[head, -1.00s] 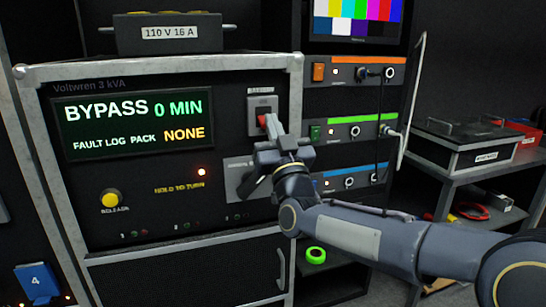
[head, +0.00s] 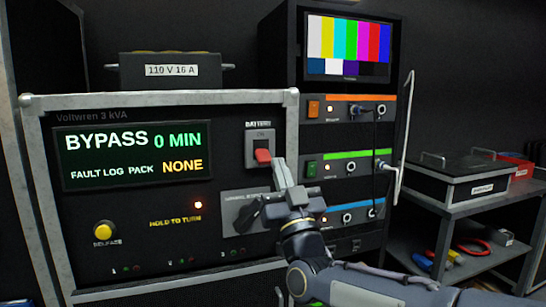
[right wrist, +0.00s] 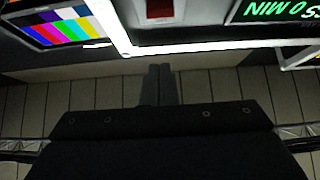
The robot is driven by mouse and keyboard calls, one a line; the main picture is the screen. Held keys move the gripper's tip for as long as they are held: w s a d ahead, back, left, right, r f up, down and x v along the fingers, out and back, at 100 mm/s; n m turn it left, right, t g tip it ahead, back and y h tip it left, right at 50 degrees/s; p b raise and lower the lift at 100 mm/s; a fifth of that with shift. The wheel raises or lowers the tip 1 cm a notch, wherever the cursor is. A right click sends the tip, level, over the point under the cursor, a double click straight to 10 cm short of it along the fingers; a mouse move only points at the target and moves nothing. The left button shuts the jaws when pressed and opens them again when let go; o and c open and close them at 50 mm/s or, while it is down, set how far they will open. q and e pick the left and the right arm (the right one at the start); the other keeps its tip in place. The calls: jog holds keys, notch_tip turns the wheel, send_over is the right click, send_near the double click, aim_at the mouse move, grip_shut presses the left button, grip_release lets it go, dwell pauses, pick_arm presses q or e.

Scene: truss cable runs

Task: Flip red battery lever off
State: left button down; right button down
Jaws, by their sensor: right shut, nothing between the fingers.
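The red battery lever (head: 262,156) sits on its grey switch plate (head: 264,137), under the "BATTERY" label on the black power unit. The lever sits low on the plate, and the word "ON" shows above it. Its red part also shows at the top edge of the right wrist view (right wrist: 160,9). My right gripper (head: 279,163) is shut and empty, its tips just below and right of the lever. In the right wrist view the shut fingers (right wrist: 160,68) appear apart from the unit's face. My left gripper is not in view.
A dark rotary handle (head: 246,215) on a grey plate lies just left of my right gripper. The display (head: 133,153) reads "BYPASS 0 MIN". A yellow release button (head: 104,231) is at lower left. A rack with a monitor (head: 347,47) and a shelf cart (head: 470,195) stand to the right.

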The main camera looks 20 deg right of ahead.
jog(key=v, duration=0.4)
jog(key=shift+a, duration=0.1)
jog(key=shift+f, duration=0.1)
jog(key=s+d+f+g+y, duration=0.1)
jog(key=s+f+g, duration=0.25)
jog(key=f, duration=0.25)
jog(key=s+d+f+g, duration=0.2)
jog(key=f+g, duration=0.2)
jog(key=f, duration=0.2)
jog(key=s+d+f+g+y, duration=0.1)
jog(key=s+f+g, duration=0.2)
jog(key=f, duration=0.3)
jog(key=s+a+f+m+g, duration=0.2)
jog(key=s+f+g, duration=0.7)
jog(key=s+f, duration=0.7)
notch_tip(320, 180, up, 29)
jog(key=s+p, duration=0.3)
jog(key=p, duration=2.5)
jog(key=shift+r+g+y, duration=0.2)
jog(key=shift+g+y, duration=0.2)
jog(key=shift+g, duration=0.05)
